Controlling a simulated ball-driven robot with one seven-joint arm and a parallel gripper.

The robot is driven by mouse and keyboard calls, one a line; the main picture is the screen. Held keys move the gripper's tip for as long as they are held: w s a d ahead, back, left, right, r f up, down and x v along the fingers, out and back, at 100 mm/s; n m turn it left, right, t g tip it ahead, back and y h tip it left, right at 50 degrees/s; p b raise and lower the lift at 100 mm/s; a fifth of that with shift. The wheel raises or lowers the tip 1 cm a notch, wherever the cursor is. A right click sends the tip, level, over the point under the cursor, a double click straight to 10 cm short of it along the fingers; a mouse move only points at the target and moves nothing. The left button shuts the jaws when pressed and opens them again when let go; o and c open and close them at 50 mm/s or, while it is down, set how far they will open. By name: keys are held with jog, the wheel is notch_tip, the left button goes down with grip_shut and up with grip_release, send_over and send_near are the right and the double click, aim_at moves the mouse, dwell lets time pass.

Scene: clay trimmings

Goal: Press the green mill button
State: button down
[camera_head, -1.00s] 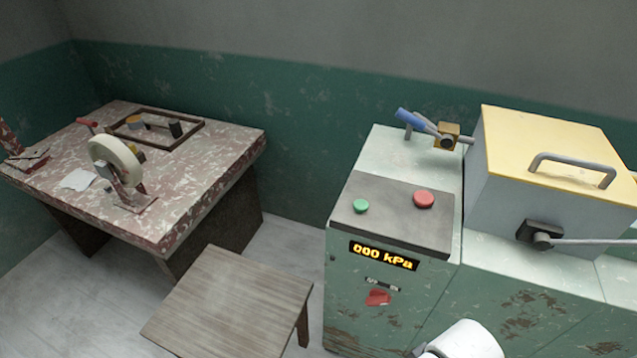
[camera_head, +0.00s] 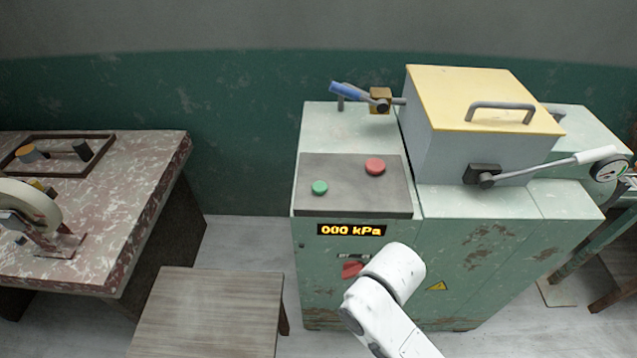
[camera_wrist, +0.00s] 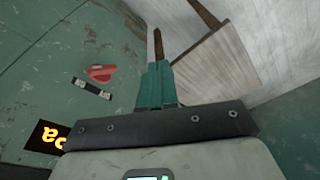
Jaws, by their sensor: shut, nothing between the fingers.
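The green mill button (camera_head: 319,187) sits on the dark grey panel (camera_head: 345,200) on top of the pale green mill cabinet (camera_head: 270,0). The green button is outside the wrist view. In the head view my white arm hides the gripper.
The display (camera_head: 351,230) reads 000 kPa, above a red part (camera_head: 352,270) on the cabinet front. A wooden stool (camera_head: 205,315) stands at the lower left. A yellow-lidded box (camera_head: 480,95) with a long lever (camera_head: 540,168) is to the right of the panel. The air above the buttons is clear.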

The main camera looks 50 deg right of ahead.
jog(key=w+d+r+n+t+y+p, duration=0.1)
jog(key=w+d+r+n+t+p, duration=0.15)
jog(key=w+r, duration=0.3)
jog(key=w+d+r+n+t+y+p, duration=0.1)
jog(key=w+d+r+n, duration=0.25)
jog(key=w, duration=0.35)
notch_tip(320, 180, up, 15)
jog(key=n+t+p, duration=0.2)
jog(key=n+t, duration=0.1)
jog(key=n, duration=0.3)
send_over(324, 187)
jog(key=shift+a+f+y, duration=0.1)
jog(key=shift+f+y, duration=0.1)
jog(key=shift+y, duration=0.2)
jog(key=shift+f, duration=0.1)
jog(key=shift+f+b, duration=2.45)
jog(key=shift+f, duration=1.9)
jog(key=shift+f, duration=0.4)
